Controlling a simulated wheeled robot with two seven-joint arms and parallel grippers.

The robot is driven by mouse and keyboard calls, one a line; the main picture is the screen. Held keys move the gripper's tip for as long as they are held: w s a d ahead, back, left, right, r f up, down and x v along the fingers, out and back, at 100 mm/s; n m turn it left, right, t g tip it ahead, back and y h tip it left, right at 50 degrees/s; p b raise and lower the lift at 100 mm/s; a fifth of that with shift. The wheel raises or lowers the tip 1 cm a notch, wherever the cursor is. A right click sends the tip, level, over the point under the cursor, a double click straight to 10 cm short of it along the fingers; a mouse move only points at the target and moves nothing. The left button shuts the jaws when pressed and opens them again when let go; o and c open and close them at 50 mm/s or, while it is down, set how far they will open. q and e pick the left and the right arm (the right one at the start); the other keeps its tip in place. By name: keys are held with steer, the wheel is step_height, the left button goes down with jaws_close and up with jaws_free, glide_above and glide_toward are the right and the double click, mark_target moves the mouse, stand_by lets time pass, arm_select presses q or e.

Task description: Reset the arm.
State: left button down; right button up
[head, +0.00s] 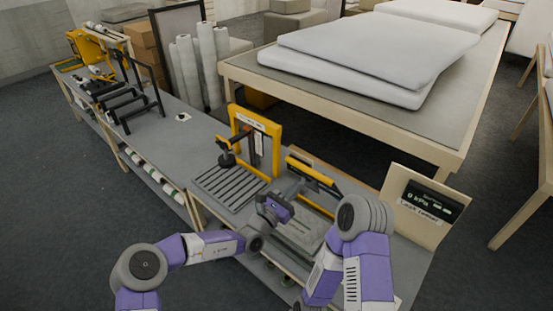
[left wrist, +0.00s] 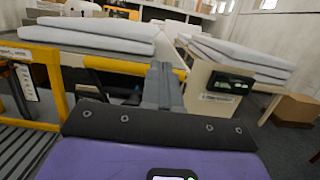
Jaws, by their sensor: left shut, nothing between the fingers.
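My left arm comes in from the lower left of the head view. Its purple gripper (head: 296,188) is above the grey bench, close to a device with a yellow bar (head: 312,171). I cannot tell if they touch. In the left wrist view the grey fingers (left wrist: 160,76) are together, with nothing between them. My right arm (head: 362,262) is folded at the bottom centre-right of the head view. Its gripper does not show.
A yellow-framed press (head: 273,131) stands beside a slotted plate (head: 230,188). A panel (head: 427,205) reading "0 kPa Leak tester" stands at the bench's right end. White pads (head: 385,50) lie on a big table behind. Upright rolls (head: 187,72) and a black rack (head: 137,103) are left.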

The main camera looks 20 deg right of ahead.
arm_select(q)
steer(key=s+a+f+m+g+y+b, duration=0.2)
steer(key=s+a+f+m+g+b, duration=0.15)
steer(key=s+f, duration=0.4)
steer(key=s+a+f+m+g+y+b, duration=0.15)
steer(key=s+f+m+g, duration=0.25)
steer(key=f, duration=0.7)
steer(key=s+a+f+m+g+y+b, duration=0.1)
steer(key=s+a+f+m+g+b, duration=0.25)
steer(key=s+f, duration=0.4)
steer(key=s+a+f+m+y+b, duration=0.4)
steer(key=s+a+f+m+b, duration=0.1)
steer(key=a+f, duration=0.7)
steer(key=s+a+f+m+y+b, duration=0.4)
steer(key=s+a+f+m+b, duration=0.2)
steer(key=a+f, duration=0.5)
steer(key=shift+s+a+f+t, duration=0.3)
steer(key=shift+a+f, duration=0.05)
steer(key=shift+a, duration=0.2)
